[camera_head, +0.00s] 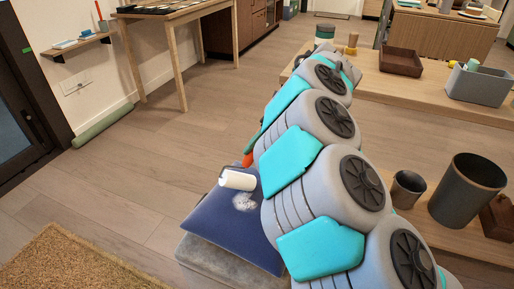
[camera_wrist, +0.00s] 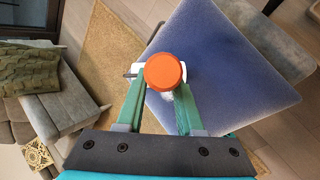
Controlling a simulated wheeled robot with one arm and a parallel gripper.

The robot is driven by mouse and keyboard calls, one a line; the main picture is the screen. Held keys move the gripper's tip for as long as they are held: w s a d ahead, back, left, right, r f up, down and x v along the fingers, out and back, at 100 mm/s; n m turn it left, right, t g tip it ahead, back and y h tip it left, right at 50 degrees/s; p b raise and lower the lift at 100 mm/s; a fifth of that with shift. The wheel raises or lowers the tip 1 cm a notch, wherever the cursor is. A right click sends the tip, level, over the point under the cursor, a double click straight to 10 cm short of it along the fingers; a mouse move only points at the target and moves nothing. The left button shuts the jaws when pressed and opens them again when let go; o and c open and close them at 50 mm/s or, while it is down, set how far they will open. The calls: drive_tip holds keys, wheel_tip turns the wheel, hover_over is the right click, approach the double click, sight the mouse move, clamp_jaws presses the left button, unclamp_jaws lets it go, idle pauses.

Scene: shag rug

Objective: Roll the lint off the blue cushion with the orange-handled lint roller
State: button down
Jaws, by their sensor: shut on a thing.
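The blue cushion (camera_head: 215,222) lies on a grey seat or pouf at the lower middle of the head view. It fills much of the right side of the wrist view (camera_wrist: 235,60). A pale patch of lint (camera_head: 244,202) shows on its top. The lint roller's white roll (camera_head: 238,180) is over the cushion near its far edge; I cannot tell if it touches. My gripper (camera_wrist: 165,92) is shut on the roller's orange handle (camera_wrist: 165,72), seen end-on in the wrist view. In the head view my arm hides the gripper and part of the cushion.
A grey upholstered base (camera_head: 210,256) is under the cushion. A tan rug (camera_head: 75,262) lies at lower left.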

wheel_tip(320, 180, up, 4)
drive_tip(key=p, duration=0.3)
drive_tip(key=shift+r, duration=0.9)
drive_tip(key=shift+r, duration=1.5)
drive_tip(key=shift+d, duration=0.15)
